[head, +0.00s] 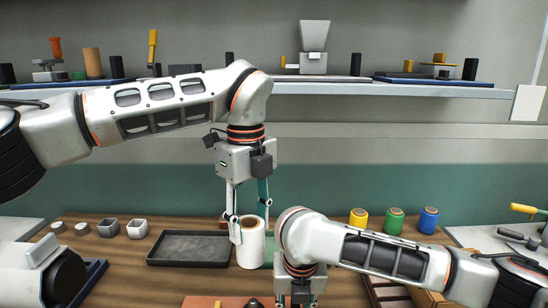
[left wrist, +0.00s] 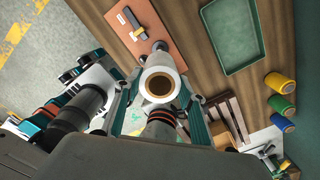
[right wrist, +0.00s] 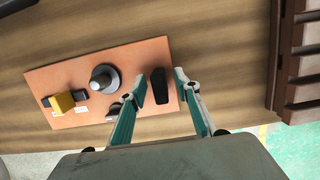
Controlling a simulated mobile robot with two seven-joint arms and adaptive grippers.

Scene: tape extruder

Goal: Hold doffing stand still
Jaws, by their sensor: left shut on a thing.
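The doffing stand appears to be the orange board (right wrist: 65,75) with a grey round post (right wrist: 104,78) and a black block (right wrist: 159,86) at its right end. It also shows in the left wrist view (left wrist: 150,22) and at the bottom edge of the head view (head: 205,302). My right gripper (right wrist: 162,83) is open, its fingertips on either side of the black block, with gaps visible. My left gripper (head: 249,222) is shut on a white roll (head: 250,248) with a brown core. In the left wrist view the roll (left wrist: 160,84) is beside the stand's post.
A dark tray (head: 190,262) lies left of the roll. Yellow (head: 358,218), green (head: 395,221) and blue (head: 428,220) spools stand at the back right. A brown slatted rack (right wrist: 290,60) is right of the stand. A green tray (left wrist: 252,61) lies behind.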

